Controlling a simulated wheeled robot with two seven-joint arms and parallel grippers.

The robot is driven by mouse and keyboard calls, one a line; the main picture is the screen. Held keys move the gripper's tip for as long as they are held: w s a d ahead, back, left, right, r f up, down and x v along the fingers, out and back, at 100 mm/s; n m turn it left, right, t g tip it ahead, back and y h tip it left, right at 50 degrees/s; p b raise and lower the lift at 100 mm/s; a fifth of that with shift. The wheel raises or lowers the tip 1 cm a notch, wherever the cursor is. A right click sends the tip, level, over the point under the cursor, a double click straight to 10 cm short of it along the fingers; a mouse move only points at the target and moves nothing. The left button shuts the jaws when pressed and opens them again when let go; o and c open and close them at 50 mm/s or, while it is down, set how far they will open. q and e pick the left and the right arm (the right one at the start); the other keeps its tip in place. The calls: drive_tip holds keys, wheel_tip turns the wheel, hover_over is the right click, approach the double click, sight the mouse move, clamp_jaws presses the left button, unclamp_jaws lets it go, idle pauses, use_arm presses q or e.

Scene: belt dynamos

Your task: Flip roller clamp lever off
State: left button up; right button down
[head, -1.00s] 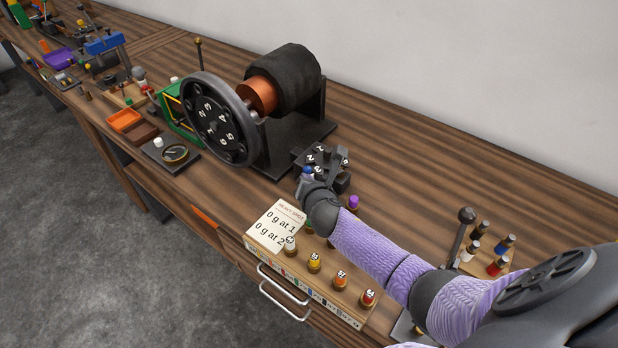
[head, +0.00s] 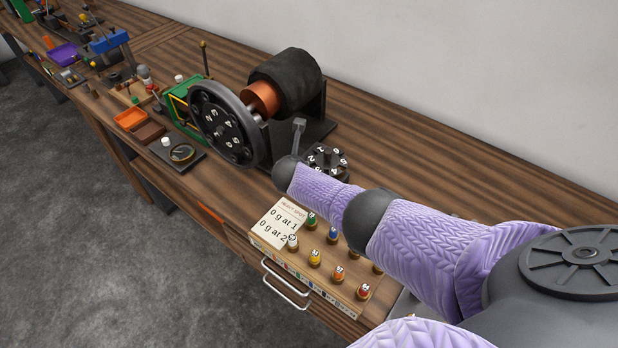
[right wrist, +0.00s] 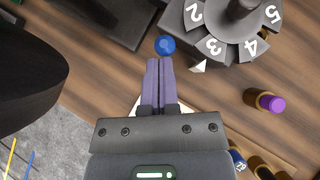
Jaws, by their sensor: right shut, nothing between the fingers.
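My right gripper (right wrist: 158,64) shows in the right wrist view with its two purple fingers together and empty. Just beyond the fingertips is a round blue knob (right wrist: 165,45); I cannot tell whether they touch or whether it belongs to the clamp lever. In the head view my right arm hides the knob and the fingers. The machine has a numbered wheel (head: 222,124), an orange drum (head: 261,97) and a thick black roller (head: 286,80). A thin upright rod with a ball top (head: 204,58) stands behind the wheel. My left gripper is out of view.
A dark numbered turret (head: 327,162) stands right of the machine, also in the right wrist view (right wrist: 225,30). A purple-topped weight (right wrist: 270,103) stands near it. Several coloured weights and a paper card (head: 279,222) occupy the front rack. The bench behind my arm is clear.

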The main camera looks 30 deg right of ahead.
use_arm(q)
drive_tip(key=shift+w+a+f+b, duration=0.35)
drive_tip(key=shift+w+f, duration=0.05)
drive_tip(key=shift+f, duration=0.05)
use_arm(e)
drive_tip(key=shift+w+a+f, duration=0.1)
drive_tip(key=shift+w+a, duration=0.2)
drive_tip(key=shift+w, duration=0.55)
use_arm(q)
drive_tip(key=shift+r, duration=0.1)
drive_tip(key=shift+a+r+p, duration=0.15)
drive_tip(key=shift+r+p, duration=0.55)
drive_tip(key=shift+p, duration=0.05)
use_arm(e)
drive_tip(key=shift+r, duration=0.85)
